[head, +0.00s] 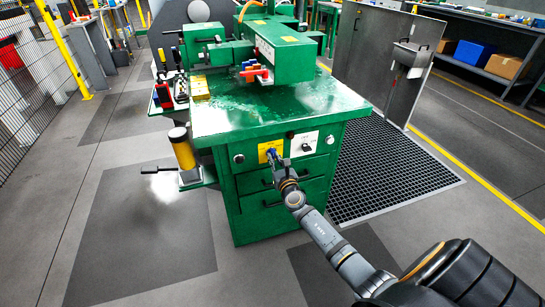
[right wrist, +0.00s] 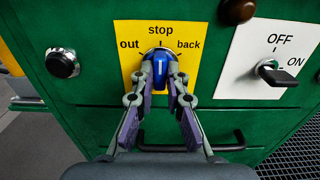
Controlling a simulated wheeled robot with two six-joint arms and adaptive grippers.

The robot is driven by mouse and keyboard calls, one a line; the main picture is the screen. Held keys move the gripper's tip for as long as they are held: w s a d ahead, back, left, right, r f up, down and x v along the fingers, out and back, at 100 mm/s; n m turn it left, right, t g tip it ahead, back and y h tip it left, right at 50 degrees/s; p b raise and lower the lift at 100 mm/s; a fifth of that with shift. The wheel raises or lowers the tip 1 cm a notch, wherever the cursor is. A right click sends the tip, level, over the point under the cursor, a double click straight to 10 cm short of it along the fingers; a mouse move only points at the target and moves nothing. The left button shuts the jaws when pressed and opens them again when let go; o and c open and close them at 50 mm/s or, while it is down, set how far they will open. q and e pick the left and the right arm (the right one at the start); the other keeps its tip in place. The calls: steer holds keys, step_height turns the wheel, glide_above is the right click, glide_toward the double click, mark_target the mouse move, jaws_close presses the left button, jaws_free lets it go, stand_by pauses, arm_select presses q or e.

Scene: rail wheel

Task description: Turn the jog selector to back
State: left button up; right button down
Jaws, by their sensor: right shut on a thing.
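The jog selector (right wrist: 160,65) is a blue knob on a yellow plate (right wrist: 130,68) marked out, stop and back, on the front of the green machine (head: 225,170). Its white mark points up, roughly toward stop. My right gripper (right wrist: 161,78) is shut on the knob, one finger on each side, and partly covers its lower part. In the head view my right arm reaches in from the lower right to the yellow plate (head: 265,148). My left gripper is not in view.
A white OFF/ON plate with a black switch (right wrist: 278,75) sits right of the selector. A black push button (right wrist: 60,64) is at its left, a brown knob (right wrist: 236,10) above right. A drawer handle (right wrist: 190,146) runs below. A black floor grating (head: 390,170) lies right of the machine.

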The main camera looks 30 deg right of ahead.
steer(key=m+b, duration=0.1)
steer(key=m, duration=0.3)
steer(key=shift+m, duration=0.3)
steer(key=m+b, duration=0.2)
steer(key=m, duration=0.2)
steer(key=shift+m, duration=0.3)
